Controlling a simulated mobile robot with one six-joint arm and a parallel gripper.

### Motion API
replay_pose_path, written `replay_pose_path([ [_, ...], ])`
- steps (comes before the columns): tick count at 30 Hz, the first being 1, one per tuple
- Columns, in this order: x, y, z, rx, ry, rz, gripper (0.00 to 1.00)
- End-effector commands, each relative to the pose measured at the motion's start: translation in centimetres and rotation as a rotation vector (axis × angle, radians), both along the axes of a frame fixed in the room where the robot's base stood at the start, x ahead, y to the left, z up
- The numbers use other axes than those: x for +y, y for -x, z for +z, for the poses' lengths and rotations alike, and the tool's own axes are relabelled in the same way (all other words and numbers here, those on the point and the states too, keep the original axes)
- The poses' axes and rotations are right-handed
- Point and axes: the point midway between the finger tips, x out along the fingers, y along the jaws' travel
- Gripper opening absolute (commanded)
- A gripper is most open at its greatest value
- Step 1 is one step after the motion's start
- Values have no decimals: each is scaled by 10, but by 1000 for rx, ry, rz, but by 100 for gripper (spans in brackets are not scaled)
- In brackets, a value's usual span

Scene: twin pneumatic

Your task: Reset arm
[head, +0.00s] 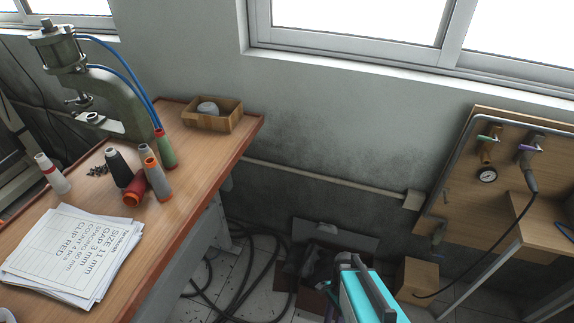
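My gripper cannot be made out in the head view. A teal and dark grey part rises at the bottom centre right, and it looks like a piece of my own arm. No fingertips show on it, and its lower end is cut off by the picture's edge. Nothing is seen held.
A wooden workbench (187,197) at left carries a pneumatic press (125,100), several thread cones, printed sheets (70,258) and a small wooden box (213,124). Dark hoses (225,285) and a cardboard box (417,277) are on the floor.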

Motion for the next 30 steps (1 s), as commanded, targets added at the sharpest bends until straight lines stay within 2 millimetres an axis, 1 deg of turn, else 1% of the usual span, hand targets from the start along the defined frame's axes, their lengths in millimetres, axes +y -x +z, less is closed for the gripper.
replay_pose_path([
  [1,2,11,-4,1,-22,61,41],
  [6,1,35,-14,-9,-109,272,41],
  [12,-6,49,-18,-34,-213,495,41],
  [24,-17,44,-20,-107,-418,938,41],
  [30,-18,40,-21,-128,-500,1091,41],
])
